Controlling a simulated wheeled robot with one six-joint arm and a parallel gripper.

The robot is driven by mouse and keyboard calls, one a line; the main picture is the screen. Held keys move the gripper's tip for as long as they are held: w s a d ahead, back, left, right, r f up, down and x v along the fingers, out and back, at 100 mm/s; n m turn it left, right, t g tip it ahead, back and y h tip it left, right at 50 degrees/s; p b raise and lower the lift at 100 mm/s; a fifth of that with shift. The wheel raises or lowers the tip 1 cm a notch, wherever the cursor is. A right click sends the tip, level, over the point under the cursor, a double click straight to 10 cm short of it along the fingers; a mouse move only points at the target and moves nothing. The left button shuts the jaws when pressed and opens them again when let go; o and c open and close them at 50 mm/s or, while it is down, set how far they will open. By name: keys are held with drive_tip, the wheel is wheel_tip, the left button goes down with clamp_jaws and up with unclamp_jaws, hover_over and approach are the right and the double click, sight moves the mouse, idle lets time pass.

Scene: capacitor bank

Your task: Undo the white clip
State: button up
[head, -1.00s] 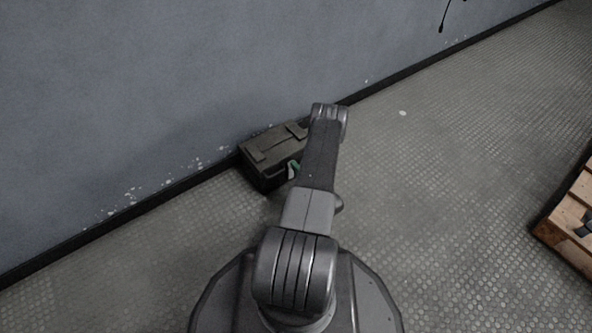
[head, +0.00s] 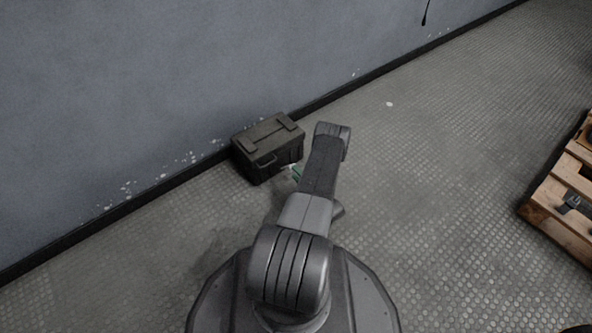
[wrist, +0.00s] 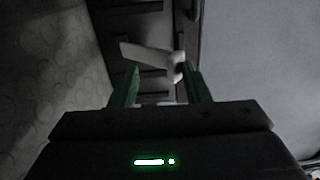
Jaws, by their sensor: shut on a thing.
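A dark case (head: 262,145) stands on the floor against the wall, its lid shut and a handle on its front. My gripper (wrist: 160,88) has two green fingers, shut on the white clip (wrist: 148,55) in the wrist view. The clip is a pale, angled piece that reaches past the fingertips, with the case's dark ribbed side behind it. I cannot tell whether the clip still touches the case.
A wooden pallet (head: 535,210) with dark parts on it lies at the right. The grey wall (head: 120,80) runs behind the case. The floor (head: 420,190) between my arm and the pallet is clear.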

wheel_tip(320, 180, down, 2)
drive_tip(key=shift+f, duration=0.1)
drive_tip(key=o, duration=0.7)
drive_tip(key=shift+w+a, duration=0.15)
drive_tip(key=shift+c, duration=0.2)
drive_tip(key=shift+r, duration=0.25)
drive_tip(key=p+v, duration=0.1)
drive_tip(key=v, duration=1.3)
drive_tip(key=shift+r, duration=0.15)
drive_tip(key=shift+w, duration=0.1)
